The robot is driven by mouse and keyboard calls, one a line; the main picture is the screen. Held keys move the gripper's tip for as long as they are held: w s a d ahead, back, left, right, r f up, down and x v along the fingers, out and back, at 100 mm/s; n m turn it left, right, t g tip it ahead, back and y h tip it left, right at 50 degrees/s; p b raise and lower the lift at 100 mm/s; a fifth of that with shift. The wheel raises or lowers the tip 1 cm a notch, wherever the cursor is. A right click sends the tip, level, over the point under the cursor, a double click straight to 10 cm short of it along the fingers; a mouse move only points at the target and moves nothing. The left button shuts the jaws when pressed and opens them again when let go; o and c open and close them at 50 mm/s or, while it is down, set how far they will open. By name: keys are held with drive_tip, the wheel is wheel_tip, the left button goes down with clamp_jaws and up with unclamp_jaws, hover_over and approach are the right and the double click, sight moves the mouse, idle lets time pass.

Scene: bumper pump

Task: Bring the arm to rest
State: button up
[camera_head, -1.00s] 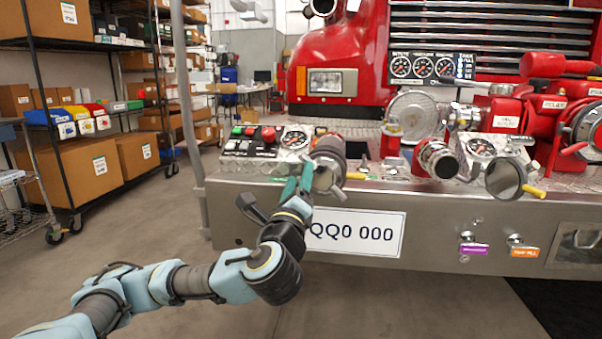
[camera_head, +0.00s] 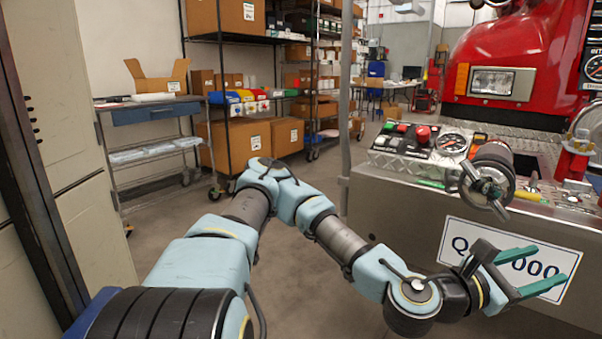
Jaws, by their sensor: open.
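My gripper (camera_head: 528,272) is at the lower right, in front of the bumper's number plate (camera_head: 478,238). Its two green fingers are apart with nothing between them, and they cover part of the plate's text. My arm reaches from the bottom left, bends up at an elbow near the middle, then runs down to the right to the gripper. The black cylindrical pump fitting (camera_head: 492,168) with its metal handle stands on the bumper above the gripper, apart from the fingers.
The bumper (camera_head: 400,195) of the red truck (camera_head: 530,50) fills the right side, with a control box (camera_head: 415,142) on its top. A vertical pole (camera_head: 345,100) stands at its left end. Shelving with boxes and a metal cart (camera_head: 150,150) are behind. Open floor (camera_head: 330,290) lies below the arm.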

drive_tip(key=a+f+m+g+y, duration=0.2)
drive_tip(key=a+f+m+y, duration=0.1)
drive_tip(key=f+m, duration=0.35)
drive_tip(key=a+f+m+g+y, duration=0.25)
drive_tip(key=f+m+y, duration=0.2)
drive_tip(key=f, duration=0.35)
drive_tip(key=w+a+f+m+t+y, duration=0.1)
drive_tip(key=w+a+f+m+y, duration=0.3)
drive_tip(key=a, duration=0.6)
drive_tip(key=w+a+m+t+y, duration=0.1)
drive_tip(key=w+a+m+y, duration=0.15)
drive_tip(key=w+a, duration=0.5)
drive_tip(key=w+a+r+t+y, duration=0.1)
drive_tip(key=a+r+y, duration=0.1)
drive_tip(key=a+r, duration=0.7)
drive_tip(key=w+a+r+y, duration=0.1)
drive_tip(key=a+r+y, duration=0.3)
drive_tip(key=a, duration=0.9)
wheel_tip(320, 180, up, 21)
drive_tip(key=h+p, duration=0.1)
drive_tip(key=p, duration=1.8)
drive_tip(key=shift+s+p, duration=0.15)
drive_tip(key=shift+p, duration=0.15)
drive_tip(key=shift+d+f+m, duration=0.1)
drive_tip(key=shift+f+m, duration=0.05)
drive_tip(key=shift+m, duration=0.1)
